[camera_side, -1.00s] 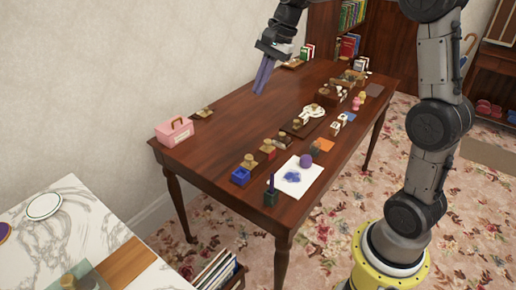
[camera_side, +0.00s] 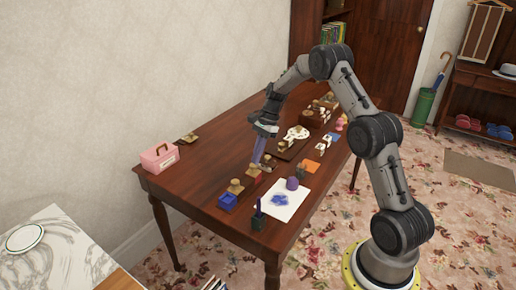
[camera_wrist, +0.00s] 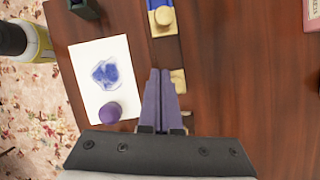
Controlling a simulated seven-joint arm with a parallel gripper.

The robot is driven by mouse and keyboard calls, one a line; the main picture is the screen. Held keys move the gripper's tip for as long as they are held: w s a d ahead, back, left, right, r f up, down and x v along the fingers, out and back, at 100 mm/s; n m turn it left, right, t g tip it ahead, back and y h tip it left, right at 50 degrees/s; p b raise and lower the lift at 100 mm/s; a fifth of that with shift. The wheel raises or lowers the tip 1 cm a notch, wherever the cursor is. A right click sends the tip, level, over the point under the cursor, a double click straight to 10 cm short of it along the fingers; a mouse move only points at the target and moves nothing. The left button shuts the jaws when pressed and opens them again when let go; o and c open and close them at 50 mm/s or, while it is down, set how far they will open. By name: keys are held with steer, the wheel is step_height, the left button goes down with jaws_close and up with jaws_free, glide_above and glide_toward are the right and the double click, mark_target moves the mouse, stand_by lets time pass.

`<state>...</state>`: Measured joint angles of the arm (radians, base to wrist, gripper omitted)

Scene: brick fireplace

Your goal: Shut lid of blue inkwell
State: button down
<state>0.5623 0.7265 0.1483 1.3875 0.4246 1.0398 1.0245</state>
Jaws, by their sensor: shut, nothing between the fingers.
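The blue inkwell (camera_side: 228,202) stands near the front left end of the dark wooden table. A tan lid with a round knob (camera_side: 236,186) lies on its far side, apparently swung open. In the wrist view the lid (camera_wrist: 163,20) shows at the top, with a sliver of the blue inkwell (camera_wrist: 158,4) at the frame edge. A red inkwell (camera_side: 254,171) stands just behind. My gripper (camera_side: 257,160) is shut and empty, purple fingers pointing down over the red inkwell, beyond the blue one. In the wrist view the shut gripper (camera_wrist: 160,75) partly hides a tan piece.
A white sheet with a blue blot (camera_side: 283,211), a purple round object (camera_side: 292,184) and a dark green holder (camera_side: 257,222) lie to the right. A pink box (camera_side: 159,158) stands at the left edge. The table between box and inkwells is clear.

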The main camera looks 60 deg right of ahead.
mark_target(235, 193)
steer(key=x, duration=0.4)
steer(key=shift+w+a+f, duration=0.15)
steer(key=shift+a+f, duration=0.1)
steer(key=shift+a, duration=0.15)
steer(key=shift+w+a+r, duration=0.1)
steer(key=shift+w+a, duration=0.15)
steer(key=shift+a, duration=0.8)
steer(key=shift+w+a, duration=0.15)
steer(key=shift+a, duration=0.45)
steer(key=shift+a, duration=0.1)
steer(key=a, duration=0.5)
steer(key=shift+a, duration=0.1)
